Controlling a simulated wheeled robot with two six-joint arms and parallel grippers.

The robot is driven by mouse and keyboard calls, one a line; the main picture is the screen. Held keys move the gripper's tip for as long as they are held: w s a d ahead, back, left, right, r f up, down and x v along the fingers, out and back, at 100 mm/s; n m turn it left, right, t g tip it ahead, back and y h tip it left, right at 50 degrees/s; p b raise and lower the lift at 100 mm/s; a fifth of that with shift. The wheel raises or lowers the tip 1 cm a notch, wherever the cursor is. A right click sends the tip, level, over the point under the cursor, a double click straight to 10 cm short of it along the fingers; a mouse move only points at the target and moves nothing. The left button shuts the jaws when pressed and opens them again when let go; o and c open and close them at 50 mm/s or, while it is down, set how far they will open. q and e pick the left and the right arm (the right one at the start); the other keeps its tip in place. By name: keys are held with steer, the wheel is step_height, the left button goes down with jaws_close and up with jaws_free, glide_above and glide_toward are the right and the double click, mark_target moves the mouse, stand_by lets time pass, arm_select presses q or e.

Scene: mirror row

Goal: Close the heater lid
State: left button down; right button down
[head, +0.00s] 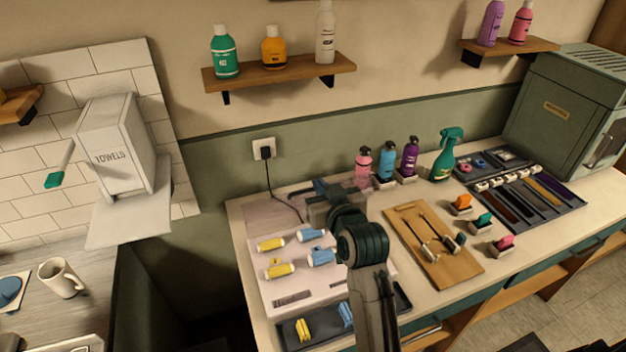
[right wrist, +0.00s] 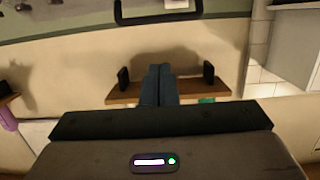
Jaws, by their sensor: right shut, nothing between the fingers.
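The heater (head: 293,297) is a pale pinkish box at the left end of the counter. Yellow and blue rollers (head: 271,244) show on its top, so it stands open. A pale panel (head: 268,212) behind the rollers looks like its lid, leaning back; my right arm hides part of it. My right gripper (head: 320,186) is over the back of the heater, shut and empty. In the right wrist view its closed fingers (right wrist: 160,85) point toward the wall, with nothing between them. Whether they touch the lid cannot be told. My left gripper is not in view.
A dark tray (head: 284,345) with clips lies in front of the heater. A wooden board (head: 405,213) with tools is to the right, bottles (head: 386,163) behind. A wall outlet (head: 264,148) with a cord is behind the heater; a shelf (head: 280,77) hangs above.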

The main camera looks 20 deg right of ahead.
mark_target(313, 190)
steer(key=w+p, duration=0.1)
steer(key=w, duration=0.1)
steer(key=w+p, duration=0.1)
steer(key=w, duration=0.2)
steer(key=w+f+p, duration=0.1)
steer(key=w, duration=0.2)
steer(key=shift+w+a, duration=0.15)
steer(key=shift+w, duration=0.05)
steer(key=s+f+p, duration=0.2)
steer(key=shift+s+f, duration=0.15)
steer(key=shift+s, duration=0.15)
steer(key=shift+s+f, duration=0.2)
steer(key=shift+s, duration=0.25)
steer(key=shift+w+f, duration=0.1)
steer(key=shift+f, duration=0.05)
